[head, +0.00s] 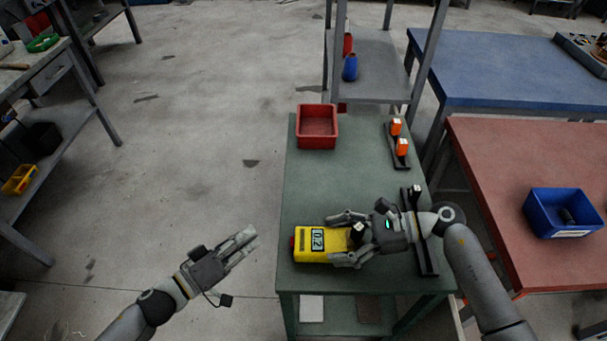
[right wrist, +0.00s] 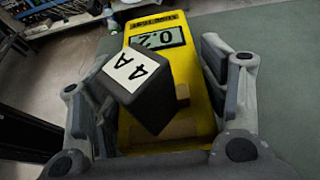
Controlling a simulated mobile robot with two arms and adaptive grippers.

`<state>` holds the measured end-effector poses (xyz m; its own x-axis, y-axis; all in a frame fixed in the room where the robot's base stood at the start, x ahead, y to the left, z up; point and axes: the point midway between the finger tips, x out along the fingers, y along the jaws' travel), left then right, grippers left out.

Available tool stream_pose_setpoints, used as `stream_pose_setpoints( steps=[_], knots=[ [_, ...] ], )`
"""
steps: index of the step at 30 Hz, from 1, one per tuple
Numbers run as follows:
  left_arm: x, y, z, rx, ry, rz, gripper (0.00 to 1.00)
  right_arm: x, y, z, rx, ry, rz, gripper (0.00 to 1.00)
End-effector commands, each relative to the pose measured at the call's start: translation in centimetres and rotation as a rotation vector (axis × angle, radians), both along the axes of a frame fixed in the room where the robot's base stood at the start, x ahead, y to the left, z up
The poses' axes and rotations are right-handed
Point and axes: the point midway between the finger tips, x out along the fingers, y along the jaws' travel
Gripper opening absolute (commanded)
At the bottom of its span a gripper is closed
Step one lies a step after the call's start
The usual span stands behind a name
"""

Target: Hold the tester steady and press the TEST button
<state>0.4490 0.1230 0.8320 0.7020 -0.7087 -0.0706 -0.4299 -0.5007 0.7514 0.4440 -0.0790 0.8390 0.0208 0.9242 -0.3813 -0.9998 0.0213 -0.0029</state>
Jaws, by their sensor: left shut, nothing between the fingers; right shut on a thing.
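The yellow tester (head: 312,256) lies on the green bench top, its dark red end at the left. Its grey display shows dark digits; it also appears in the right wrist view (right wrist: 202,75). My right gripper (head: 343,239) is shut on the tester, one finger along each long side. A black block (right wrist: 150,95) with a white label reading "4 A" sits tilted over the tester between the fingers and hides part of its face. I cannot make out the TEST button. My left gripper (head: 250,238) is shut and empty, left of the bench and apart from the tester.
The green bench (head: 350,170) holds a red bin (head: 317,128) at the back and a rack with orange blocks (head: 402,147) at back right. A black rail (head: 424,245) lies under my right wrist. Bench top between bin and tester is clear. A red table stands right.

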Motion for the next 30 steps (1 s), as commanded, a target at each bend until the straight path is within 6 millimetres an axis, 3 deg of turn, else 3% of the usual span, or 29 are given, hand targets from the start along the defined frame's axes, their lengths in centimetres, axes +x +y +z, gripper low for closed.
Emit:
stream_pose_setpoints(
  steps=[1,27,28,30],
  knots=[
    [0.01,-0.01,-0.08,0.0,0.0,0.0,0.0,-0.44,0.04,-0.78,-0.009,0.015,0.006,0.35],
    [0.0,-0.01,-0.09,0.0,0.0,0.0,0.0,-0.43,0.04,-0.78,-0.009,0.014,0.005,0.35],
    [0.0,-0.01,-0.09,0.0,0.0,0.0,0.0,-0.43,0.04,-0.78,-0.009,0.014,0.005,0.71],
    [0.0,-0.01,-0.09,0.0,0.0,0.0,0.0,-0.41,0.04,-0.74,-0.008,0.014,0.005,0.8]
  ],
)
